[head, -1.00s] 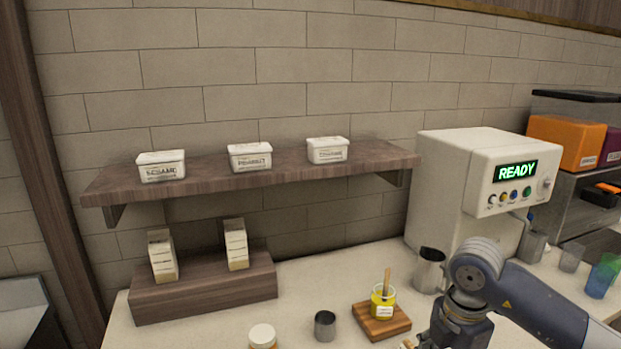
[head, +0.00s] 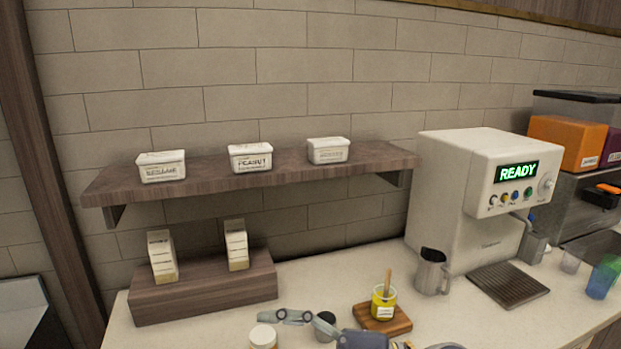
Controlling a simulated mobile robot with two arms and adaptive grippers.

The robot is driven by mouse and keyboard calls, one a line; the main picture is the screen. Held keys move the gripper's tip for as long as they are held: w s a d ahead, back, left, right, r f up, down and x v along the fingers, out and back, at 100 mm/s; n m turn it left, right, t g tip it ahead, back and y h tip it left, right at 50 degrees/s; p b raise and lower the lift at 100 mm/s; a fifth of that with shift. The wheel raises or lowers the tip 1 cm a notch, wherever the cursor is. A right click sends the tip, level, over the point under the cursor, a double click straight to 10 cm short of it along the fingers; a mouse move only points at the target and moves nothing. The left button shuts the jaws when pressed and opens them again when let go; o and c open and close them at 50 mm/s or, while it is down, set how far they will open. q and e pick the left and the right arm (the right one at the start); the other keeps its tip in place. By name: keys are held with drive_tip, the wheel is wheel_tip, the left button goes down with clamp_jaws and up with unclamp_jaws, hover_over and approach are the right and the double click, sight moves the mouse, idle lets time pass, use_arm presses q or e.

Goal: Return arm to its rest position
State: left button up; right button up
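No held thing is visible. My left gripper is not in view.
A white-lidded jar (head: 263,337) is just below the finger. A yellow sauce jar (head: 383,302) with a stick stands on a wooden board (head: 400,322). A metal pitcher (head: 431,272) and coffee machine (head: 470,200) are at right. Three tubs sit on the shelf (head: 215,179).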

drive_tip(key=w+d+r+m+t+h, duration=0.45)
drive_tip(key=w+d+m+t, duration=0.45)
drive_tip(key=m+t, duration=0.7)
drive_tip(key=d+f+m+g+h, duration=0.1)
drive_tip(key=d+f+m+h, duration=0.8)
drive_tip(key=d+f+h, duration=0.65)
drive_tip(key=s+d+f+g, duration=0.2)
drive_tip(key=s+f+g, duration=0.5)
drive_tip(key=s+f, duration=0.55)
drive_tip(key=s+f+g+y, duration=0.1)
drive_tip(key=s+f+g, duration=0.5)
drive_tip(key=s+f, duration=0.45)
drive_tip(key=s+f+g, duration=0.1)
drive_tip(key=s+f, duration=0.1)
drive_tip(key=f, duration=1.1)
drive_tip(key=s+f, duration=0.2)
drive_tip(key=f, duration=1.1)
drive_tip(key=s+d+f+g, duration=0.1)
drive_tip(key=s+d+f, duration=0.1)
drive_tip(key=s+f, duration=1.2)
drive_tip(key=shift+s+f+n, duration=0.4)
drive_tip(key=shift+s, duration=0.55)
drive_tip(key=shift+d, duration=0.1)
